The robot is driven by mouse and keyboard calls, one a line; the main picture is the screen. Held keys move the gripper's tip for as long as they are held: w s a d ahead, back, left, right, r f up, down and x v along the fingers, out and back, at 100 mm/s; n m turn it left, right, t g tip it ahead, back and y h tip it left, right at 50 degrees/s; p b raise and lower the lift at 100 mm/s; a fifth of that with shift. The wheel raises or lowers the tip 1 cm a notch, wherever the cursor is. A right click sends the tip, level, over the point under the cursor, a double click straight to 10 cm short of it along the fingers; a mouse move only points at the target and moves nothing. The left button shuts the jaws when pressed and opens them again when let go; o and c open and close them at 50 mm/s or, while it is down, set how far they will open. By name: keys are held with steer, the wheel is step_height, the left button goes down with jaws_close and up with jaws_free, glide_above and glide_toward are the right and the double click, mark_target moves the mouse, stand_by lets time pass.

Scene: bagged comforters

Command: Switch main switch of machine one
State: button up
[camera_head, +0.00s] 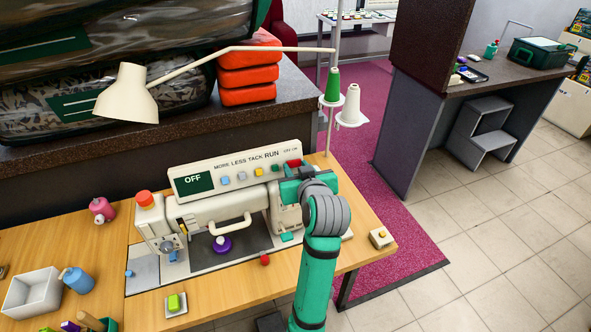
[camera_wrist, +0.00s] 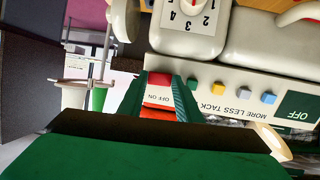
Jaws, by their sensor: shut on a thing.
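The sewing machine (camera_head: 225,215) stands on a wooden table, with a long control panel (camera_head: 225,172) along its back. The panel's display (camera_head: 194,184) reads OFF. The red main switch (camera_head: 294,163) sits at the panel's right end. In the wrist view the red switch (camera_wrist: 160,79) lies between my green fingers, beside the label OFF ON. My gripper (camera_head: 291,172) is at the panel's right end; in the wrist view my gripper (camera_wrist: 158,100) is shut on the switch. Part of the switch is hidden by the fingers.
Blue, yellow and green buttons (camera_head: 242,176) line the panel close to the switch. A thread stand with a green spool (camera_head: 333,84) and a white spool (camera_head: 352,106) rises behind my arm. Bagged comforters (camera_head: 100,60) lie behind.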

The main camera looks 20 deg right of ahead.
steer(key=shift+w+a, duration=0.15)
steer(key=shift+a, duration=0.15)
steer(key=o, duration=0.9)
steer(key=shift+d, duration=0.2)
steer(key=shift+c, duration=0.2)
steer(key=shift+o, duration=0.9)
steer(key=shift+s+d+h, duration=0.2)
steer(key=shift+s+h, duration=0.05)
steer(key=shift+h, duration=0.05)
steer(key=shift+a, duration=0.15)
steer(key=shift+s, duration=0.15)
steer(key=v, duration=1)
steer(key=shift+s, duration=0.15)
